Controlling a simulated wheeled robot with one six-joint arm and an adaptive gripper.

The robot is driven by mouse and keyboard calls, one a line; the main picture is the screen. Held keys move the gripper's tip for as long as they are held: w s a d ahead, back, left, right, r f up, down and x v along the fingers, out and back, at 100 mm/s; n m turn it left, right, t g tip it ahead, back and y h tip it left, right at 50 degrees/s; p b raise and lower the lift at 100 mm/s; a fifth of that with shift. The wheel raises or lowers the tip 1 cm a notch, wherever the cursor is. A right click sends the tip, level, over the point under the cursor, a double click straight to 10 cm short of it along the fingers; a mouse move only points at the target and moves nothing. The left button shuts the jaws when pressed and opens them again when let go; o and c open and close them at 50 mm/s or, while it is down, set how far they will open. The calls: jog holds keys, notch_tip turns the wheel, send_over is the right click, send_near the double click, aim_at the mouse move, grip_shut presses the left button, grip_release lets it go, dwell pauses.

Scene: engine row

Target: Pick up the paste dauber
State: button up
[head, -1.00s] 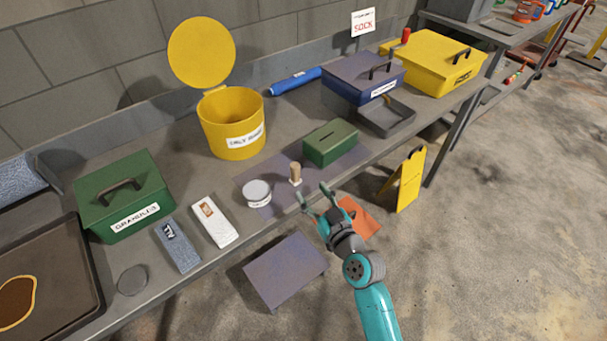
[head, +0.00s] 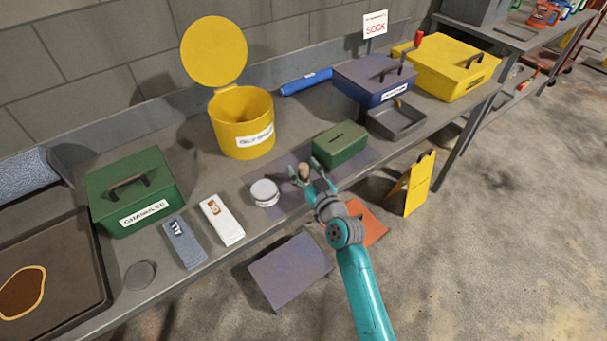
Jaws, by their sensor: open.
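The paste dauber (head: 304,172) is a small upright piece with a tan wooden handle, standing on the dark mat (head: 288,204) on the bench. My gripper (head: 303,167) is open at the dauber, with a finger on either side of its handle in this view. I cannot tell whether a finger touches it. The dauber's lower part is hidden by the gripper. A round white-lidded tin (head: 265,192) stands on the mat left of the dauber.
A green slotted box (head: 340,143) stands close behind and right of my gripper. A yellow bin (head: 243,123) with its lid raised stands further back. A white packet (head: 222,220) and a grey block (head: 184,243) lie to the left. The bench's front edge runs below my arm.

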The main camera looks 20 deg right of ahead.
aim_at(303, 165)
jog(key=shift+w, duration=0.2)
grip_shut()
jog(key=shift+r, duration=0.15)
notch_tip(303, 165, up, 10)
jog(key=shift+f, duration=0.1)
dwell(0.4)
